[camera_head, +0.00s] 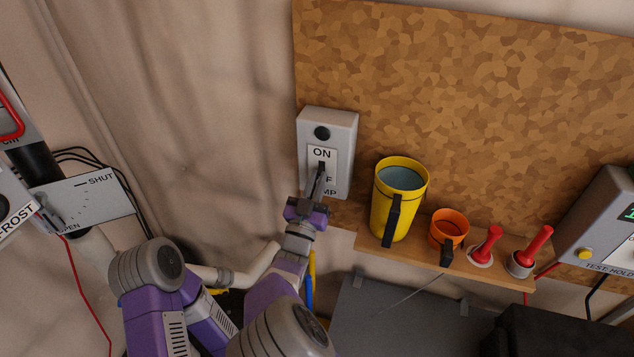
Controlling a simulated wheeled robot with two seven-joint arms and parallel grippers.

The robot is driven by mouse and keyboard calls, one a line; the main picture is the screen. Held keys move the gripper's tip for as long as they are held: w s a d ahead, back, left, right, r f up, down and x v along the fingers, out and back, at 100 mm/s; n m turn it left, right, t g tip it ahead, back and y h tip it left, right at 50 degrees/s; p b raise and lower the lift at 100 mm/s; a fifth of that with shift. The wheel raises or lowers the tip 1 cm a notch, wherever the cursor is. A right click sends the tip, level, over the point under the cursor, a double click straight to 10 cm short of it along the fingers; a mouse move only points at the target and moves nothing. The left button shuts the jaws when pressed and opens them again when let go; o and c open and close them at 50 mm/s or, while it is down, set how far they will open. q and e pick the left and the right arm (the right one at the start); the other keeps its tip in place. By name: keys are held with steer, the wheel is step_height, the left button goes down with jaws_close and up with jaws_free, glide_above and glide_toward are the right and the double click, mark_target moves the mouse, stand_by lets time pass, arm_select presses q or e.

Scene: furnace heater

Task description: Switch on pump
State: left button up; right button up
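The pump switch box (343,125) is a grey box on the wall at the left edge of the cork board. It has a round dark knob or lamp (321,133) at its top and a white label (321,153) that reads ON, with partly covered lettering below it.
A wooden shelf (500,274) right of the box holds a yellow jug (384,212), an orange cup (448,226) and two red-handled plungers (488,245). A SHUT/OPEN plate (95,205) is at left. A grey test box (600,215) is at right.

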mark_target(321, 167)
jaws_close()
steer(key=shift+s+r+g+p, duration=0.1)
steer(key=shift+r+g+p, duration=0.2)
steer(key=shift+p, duration=0.45)
step_height(321, 167, up, 3)
steer(key=g+y+p, duration=0.1)
steer(key=g+p, duration=0.2)
steer(key=p, duration=0.5)
steer(key=g+y+p, duration=0.1)
steer(key=g+p, duration=0.3)
steer(key=p, duration=0.5)
steer(key=shift+s+r, duration=0.1)
steer(key=shift+r, duration=0.05)
steer(key=shift+g+y+p, duration=0.4)
steer(key=shift+p, duration=0.85)
steer(key=o, duration=0.6)
jaws_free()
